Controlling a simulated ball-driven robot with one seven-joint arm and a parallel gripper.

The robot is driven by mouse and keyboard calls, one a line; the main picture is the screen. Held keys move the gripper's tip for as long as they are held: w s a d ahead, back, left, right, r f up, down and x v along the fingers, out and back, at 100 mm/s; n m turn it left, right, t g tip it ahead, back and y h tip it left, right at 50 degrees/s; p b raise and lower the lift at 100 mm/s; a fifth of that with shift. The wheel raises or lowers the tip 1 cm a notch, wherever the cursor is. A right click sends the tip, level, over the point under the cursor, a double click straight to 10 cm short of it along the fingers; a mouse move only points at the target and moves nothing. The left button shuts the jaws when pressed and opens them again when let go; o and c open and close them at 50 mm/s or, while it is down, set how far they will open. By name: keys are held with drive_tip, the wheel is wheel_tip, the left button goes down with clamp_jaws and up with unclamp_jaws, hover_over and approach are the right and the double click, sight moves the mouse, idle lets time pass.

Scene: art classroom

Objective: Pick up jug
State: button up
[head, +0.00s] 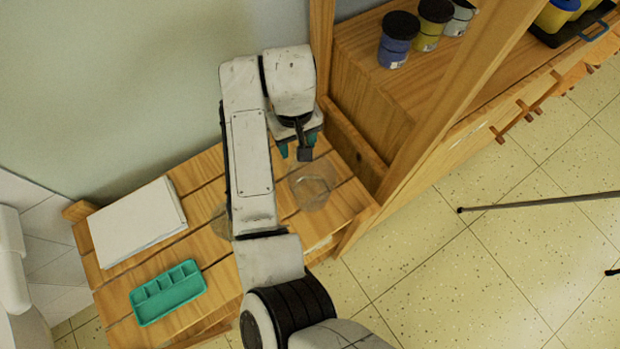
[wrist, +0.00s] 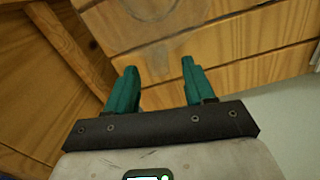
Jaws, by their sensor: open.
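A clear, see-through jug (head: 312,186) stands on the slatted wooden bench (head: 345,197), near its right end. Its faint rounded outline also shows at the top of the wrist view (wrist: 135,22). My gripper (head: 298,149) has teal fingers and hangs above the bench, just up and left of the jug in the head view.
A teal divided tray (head: 168,292) and a white paper stack (head: 137,221) lie on the bench's left part. A wooden shelf unit (head: 400,100) with paint jars (head: 398,40) stands close on the right. A brownish round thing is partly hidden behind my arm.

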sight(309, 182)
drive_tip(key=shift+f, duration=3.1)
clamp_jaws()
